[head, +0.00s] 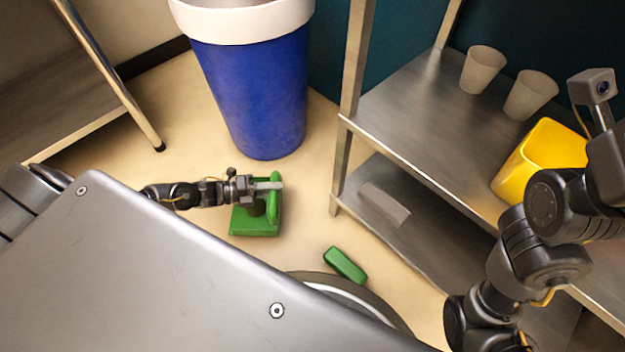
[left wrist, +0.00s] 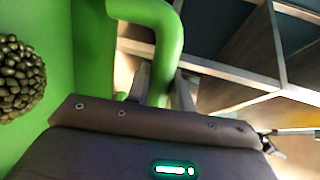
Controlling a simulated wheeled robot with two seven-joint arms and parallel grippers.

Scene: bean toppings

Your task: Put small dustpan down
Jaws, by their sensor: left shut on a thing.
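The small green dustpan (head: 256,222) is low over or on the floor in the head view, near the blue bin; I cannot tell whether it touches the floor. My left gripper (head: 268,186) is shut on its handle. In the left wrist view the green handle (left wrist: 168,50) passes between the fingers (left wrist: 160,88). A pile of dark beans (left wrist: 18,80) shows against the green pan at the left of that view. My right arm is at the right of the head view, and its fingertips are not visible.
A blue bin (head: 255,95) with a white liner stands behind the dustpan. A green block-like piece (head: 345,265) lies on the floor nearer to me. A metal shelf (head: 400,110) at the right holds two cups (head: 482,70) and a yellow container (head: 538,160). Floor between is clear.

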